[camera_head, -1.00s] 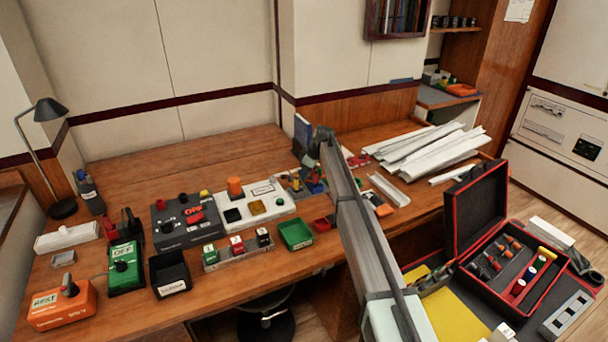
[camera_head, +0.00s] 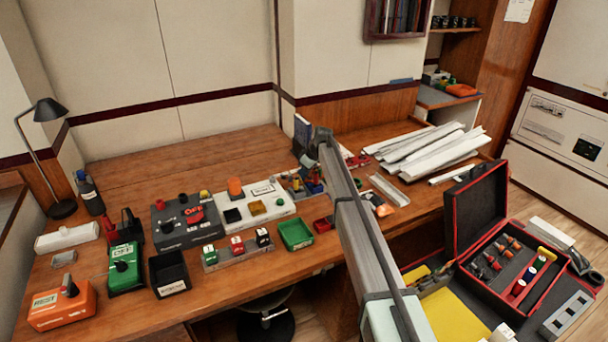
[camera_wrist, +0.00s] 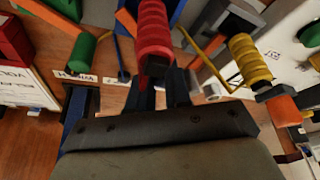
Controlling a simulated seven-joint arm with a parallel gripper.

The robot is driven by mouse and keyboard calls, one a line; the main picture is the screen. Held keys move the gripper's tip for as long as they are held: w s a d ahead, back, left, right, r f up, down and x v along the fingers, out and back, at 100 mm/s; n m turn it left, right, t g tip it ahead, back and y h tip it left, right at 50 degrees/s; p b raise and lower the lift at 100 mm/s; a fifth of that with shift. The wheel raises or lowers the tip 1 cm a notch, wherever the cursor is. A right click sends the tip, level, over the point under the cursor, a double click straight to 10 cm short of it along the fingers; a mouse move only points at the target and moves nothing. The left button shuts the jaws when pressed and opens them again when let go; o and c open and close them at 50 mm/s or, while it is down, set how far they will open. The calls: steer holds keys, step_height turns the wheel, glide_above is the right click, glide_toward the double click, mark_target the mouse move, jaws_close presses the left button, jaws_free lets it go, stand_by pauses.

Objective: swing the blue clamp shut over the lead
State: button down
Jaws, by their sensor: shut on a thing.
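In the wrist view, a red ribbed grip (camera_wrist: 153,30) stands at top centre, its dark lower end at the fingertips. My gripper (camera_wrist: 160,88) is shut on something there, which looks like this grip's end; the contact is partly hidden. Blue parts (camera_wrist: 178,14) show behind the red grip, and a thin blue rod (camera_wrist: 121,55) lies to its left. I cannot tell which belong to the blue clamp, nor make out the lead. In the head view, my arm hides the gripper, and a small blue part (camera_head: 314,187) shows beside the arm at the cluttered fixture.
In the wrist view, a yellow ribbed grip (camera_wrist: 249,58) is close on the right and a green one (camera_wrist: 82,50) on the left. In the head view, a green tray (camera_head: 296,234) and a white button panel (camera_head: 245,208) stand left of my arm. White trunking lies at the back right.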

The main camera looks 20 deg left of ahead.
steer(key=m, duration=0.2)
steer(key=w+m+t, duration=0.1)
steer(key=m+t, duration=0.1)
steer(key=m, duration=0.1)
steer(key=shift+w+m+h, duration=0.25)
steer(key=shift+m+h, duration=0.05)
steer(key=shift+h, duration=0.1)
steer(key=shift+w+d+m+t+h, duration=0.25)
steer(key=shift+m+h, duration=0.1)
steer(key=shift+m, duration=0.7)
steer(key=shift+w+d+m+t+h, duration=0.15)
steer(key=shift+w+m+t+h, duration=0.15)
steer(key=shift+m, duration=0.75)
steer(key=c, duration=1.1)
jaws_free()
steer(key=shift+o, duration=0.2)
steer(key=v, duration=1.4)
steer(key=shift+f, duration=0.1)
